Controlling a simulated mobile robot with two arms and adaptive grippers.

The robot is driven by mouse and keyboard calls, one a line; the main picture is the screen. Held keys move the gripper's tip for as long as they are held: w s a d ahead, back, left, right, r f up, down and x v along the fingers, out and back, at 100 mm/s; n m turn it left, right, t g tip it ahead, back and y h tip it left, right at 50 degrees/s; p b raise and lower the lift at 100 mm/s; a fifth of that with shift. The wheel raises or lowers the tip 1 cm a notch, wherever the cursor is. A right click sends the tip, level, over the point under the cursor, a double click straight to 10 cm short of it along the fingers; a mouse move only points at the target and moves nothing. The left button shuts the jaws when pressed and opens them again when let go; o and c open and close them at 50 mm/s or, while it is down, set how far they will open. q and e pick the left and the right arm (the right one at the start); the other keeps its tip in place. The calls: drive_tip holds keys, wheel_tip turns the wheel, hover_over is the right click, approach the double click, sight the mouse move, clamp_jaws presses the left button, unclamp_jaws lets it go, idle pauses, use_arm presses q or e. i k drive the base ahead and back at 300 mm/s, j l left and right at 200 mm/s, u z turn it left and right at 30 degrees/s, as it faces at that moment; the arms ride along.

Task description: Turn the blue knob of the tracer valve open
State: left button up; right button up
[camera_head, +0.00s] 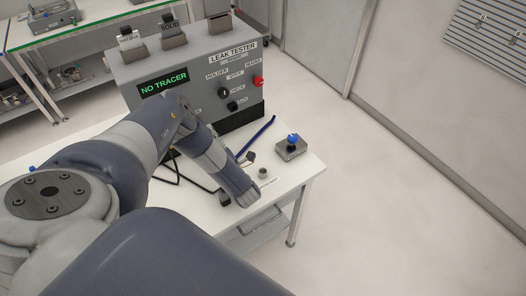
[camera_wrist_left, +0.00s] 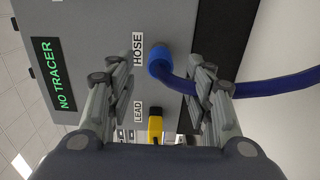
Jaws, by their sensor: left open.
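A blue knob (camera_head: 292,138) stands on a small grey metal block (camera_head: 291,150), which looks like the tracer valve, near the right end of the white table. My left gripper (camera_wrist_left: 155,76) is open and empty in the left wrist view, facing the leak tester's front. The blue hose end (camera_wrist_left: 159,62) at the port labelled HOSE lies ahead between its fingers, with no clear contact. In the head view my left arm hides the gripper, which is apart from the blue knob. My right gripper is not in view.
The grey leak tester (camera_head: 190,68) shows NO TRACER. The blue hose (camera_wrist_left: 265,88) runs right behind a finger; a yellow plug (camera_wrist_left: 155,126) sits below LEAD. A small round part (camera_head: 263,173) lies near the table (camera_head: 308,172) edge. Floor to the right is clear.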

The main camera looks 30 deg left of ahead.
sight(291, 139)
drive_tip(key=k+l, duration=0.1)
drive_tip(key=l, duration=0.25)
drive_tip(key=k+l, duration=0.1)
drive_tip(key=l, duration=0.25)
drive_tip(key=k+l, duration=0.1)
drive_tip(key=l, duration=0.25)
drive_tip(key=k+l, duration=0.1)
drive_tip(key=l, duration=0.25)
